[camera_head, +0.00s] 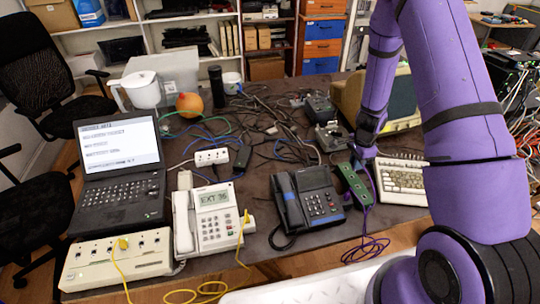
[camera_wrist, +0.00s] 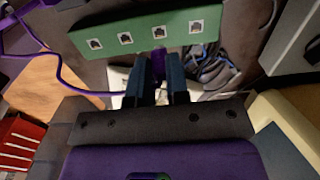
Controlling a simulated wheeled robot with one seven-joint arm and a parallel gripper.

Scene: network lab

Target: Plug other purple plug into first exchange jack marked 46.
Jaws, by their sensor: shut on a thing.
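My gripper (camera_head: 362,152) is over the right part of the table, beside a green jack box (camera_head: 352,185). In the wrist view its two dark fingers (camera_wrist: 160,72) are shut on a purple plug (camera_wrist: 158,60). The plug is just below the third jack from the left on the green box (camera_wrist: 110,25); I cannot tell whether it touches. Several jacks show on that face, and their numbers are unreadable. A purple cable (camera_head: 368,248) hangs in loops at the table's front edge.
A dark desk phone (camera_head: 308,200) stands left of the green box, and a cream keyboard (camera_head: 402,180) right of it. A white phone (camera_head: 212,215), a laptop (camera_head: 118,165) and a power strip (camera_head: 212,157) are further left. Tangled dark cables cover the table's middle.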

